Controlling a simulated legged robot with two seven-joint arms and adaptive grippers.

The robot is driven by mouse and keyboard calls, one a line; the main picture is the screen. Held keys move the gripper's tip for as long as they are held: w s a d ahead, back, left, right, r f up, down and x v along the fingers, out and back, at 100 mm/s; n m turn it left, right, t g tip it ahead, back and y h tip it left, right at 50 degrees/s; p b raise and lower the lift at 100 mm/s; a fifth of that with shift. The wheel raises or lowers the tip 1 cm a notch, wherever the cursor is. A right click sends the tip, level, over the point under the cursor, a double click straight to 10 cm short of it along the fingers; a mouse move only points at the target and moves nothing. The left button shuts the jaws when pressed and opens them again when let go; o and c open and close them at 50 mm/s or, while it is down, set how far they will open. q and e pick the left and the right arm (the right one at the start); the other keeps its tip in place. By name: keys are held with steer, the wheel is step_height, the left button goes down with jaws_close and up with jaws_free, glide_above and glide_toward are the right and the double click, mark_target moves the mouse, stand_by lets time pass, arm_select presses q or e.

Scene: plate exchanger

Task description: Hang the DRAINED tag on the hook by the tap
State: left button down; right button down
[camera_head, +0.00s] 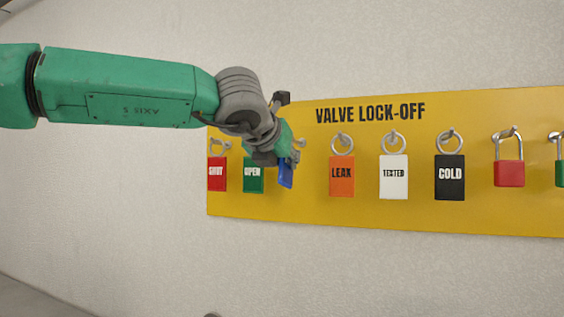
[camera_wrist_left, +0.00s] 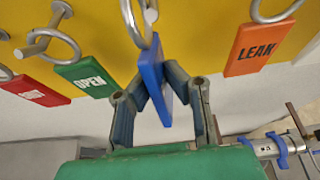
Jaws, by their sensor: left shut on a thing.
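A blue tag (camera_head: 286,176) is at the yellow board, between the green OPEN tag and the orange LEAK tag. No lettering on it is readable, so I cannot confirm that it is the DRAINED tag. My left gripper (camera_head: 281,163) is shut on it. In the left wrist view the blue tag (camera_wrist_left: 154,82) is edge-on between the two fingers, with its metal ring (camera_wrist_left: 132,24) above. The ring is close to a peg; I cannot tell whether it still hangs there. The tap and its hook are not identifiable. My right gripper is not in view.
The yellow VALVE LOCK-OFF board (camera_head: 270,205) carries SHUT (camera_head: 217,175), OPEN (camera_head: 253,180), LEAK (camera_head: 342,177), TESTED (camera_head: 394,177) and COLD (camera_head: 450,178) tags, plus a red padlock (camera_head: 509,173). A pipe with blue clamps (camera_wrist_left: 278,150) shows at lower right in the wrist view.

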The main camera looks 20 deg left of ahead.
mark_target(288, 168)
arm_select(q)
steer(key=shift+w+d, duration=0.15)
steer(key=shift+w, duration=0.1)
steer(key=shift+s, duration=0.15)
steer(key=shift+s, duration=0.2)
steer(key=shift+s+r+b, duration=0.1)
steer(key=shift+s+b, duration=0.7)
steer(key=shift+s, duration=0.95)
steer(key=shift+s+a+r+b, duration=0.15)
steer(key=shift+s+b, duration=0.2)
steer(key=shift+s, duration=0.65)
steer(key=shift+s+a+f+b, duration=0.1)
steer(key=shift+s+b, duration=0.2)
steer(key=shift+s, duration=0.7)
steer(key=shift+d, duration=0.15)
